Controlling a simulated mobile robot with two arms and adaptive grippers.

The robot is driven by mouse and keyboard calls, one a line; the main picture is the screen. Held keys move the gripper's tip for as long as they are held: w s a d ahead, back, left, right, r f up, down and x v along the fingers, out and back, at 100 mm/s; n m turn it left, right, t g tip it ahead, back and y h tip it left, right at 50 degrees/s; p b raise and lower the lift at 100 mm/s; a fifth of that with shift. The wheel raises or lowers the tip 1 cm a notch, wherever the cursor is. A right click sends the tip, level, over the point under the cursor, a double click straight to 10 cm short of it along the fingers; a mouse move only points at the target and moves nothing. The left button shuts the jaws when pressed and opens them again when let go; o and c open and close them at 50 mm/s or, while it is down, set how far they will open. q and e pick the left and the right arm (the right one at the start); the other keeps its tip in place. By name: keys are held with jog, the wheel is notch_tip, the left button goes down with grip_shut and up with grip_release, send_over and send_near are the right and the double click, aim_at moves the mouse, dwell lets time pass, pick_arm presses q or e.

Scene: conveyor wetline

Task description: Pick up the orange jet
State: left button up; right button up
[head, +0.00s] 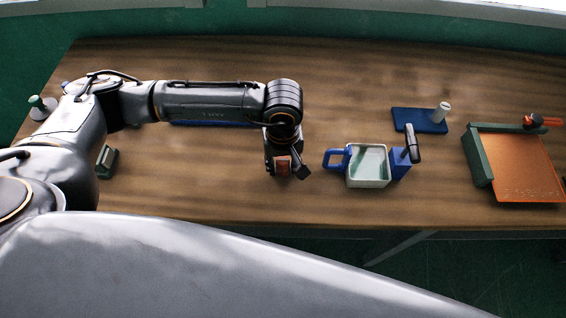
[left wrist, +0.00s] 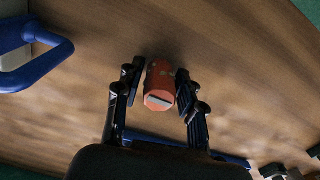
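The orange jet (left wrist: 160,86) is a short orange-red block with a pale slot on its near end. It stands between the two fingers of my left gripper (left wrist: 158,76) in the left wrist view. The fingers are spread on either side of it, with a thin gap showing at the left finger. In the head view the jet (head: 283,165) shows as a small orange patch at the fingertips of my left gripper (head: 287,172), partly hidden by them, over the wooden table. My right gripper is not in view.
Farther right are a blue plate (head: 418,121) and an orange tray (head: 520,180). Bare table (head: 230,190) lies left of the gripper.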

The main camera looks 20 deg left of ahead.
pick_arm(q)
jog(key=c, duration=0.5)
